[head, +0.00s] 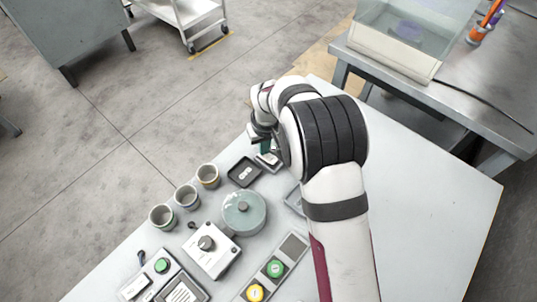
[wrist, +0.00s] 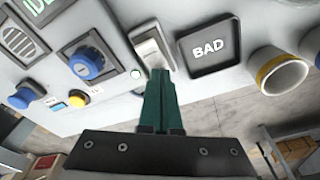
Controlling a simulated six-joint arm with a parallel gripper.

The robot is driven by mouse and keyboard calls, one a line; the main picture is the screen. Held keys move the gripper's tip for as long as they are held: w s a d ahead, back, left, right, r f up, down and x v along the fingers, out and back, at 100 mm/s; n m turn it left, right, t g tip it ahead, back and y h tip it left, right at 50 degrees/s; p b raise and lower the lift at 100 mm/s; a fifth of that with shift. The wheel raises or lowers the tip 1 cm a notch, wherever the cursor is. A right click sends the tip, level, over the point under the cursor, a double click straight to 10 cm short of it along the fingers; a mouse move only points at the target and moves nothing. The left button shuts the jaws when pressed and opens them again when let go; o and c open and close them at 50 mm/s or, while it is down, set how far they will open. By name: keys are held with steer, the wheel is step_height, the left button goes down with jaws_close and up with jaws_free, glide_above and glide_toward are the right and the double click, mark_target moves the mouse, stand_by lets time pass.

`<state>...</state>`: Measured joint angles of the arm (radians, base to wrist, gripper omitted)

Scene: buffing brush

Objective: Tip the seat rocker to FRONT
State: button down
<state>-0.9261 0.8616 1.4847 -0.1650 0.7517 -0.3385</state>
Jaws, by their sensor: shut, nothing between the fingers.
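A white rocker switch (wrist: 150,47) in a pale housing is at the upper middle of the wrist view. Its housing (wrist: 143,30) stands beside a black tray marked BAD. No FRONT label is readable, and I cannot tell which way the rocker is tipped. My gripper (wrist: 160,72) has its green fingers shut together and empty. The fingertips are at the near end of the rocker and overlap it in the picture; I cannot tell whether they touch. In the head view my gripper (head: 265,147) is at the table's far edge, and my arm hides part of this area.
The BAD tray (wrist: 208,66) lies just right of the rocker, with a yellow-banded cup (wrist: 279,75) beyond. Left are a blue knob (wrist: 86,62) and a yellow button (wrist: 78,99). In the head view, a round lidded pot (head: 244,212) and several cups stand nearby. The table's right side is clear.

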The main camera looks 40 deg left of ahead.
step_height(320, 180, up, 7)
stand_by(0.5)
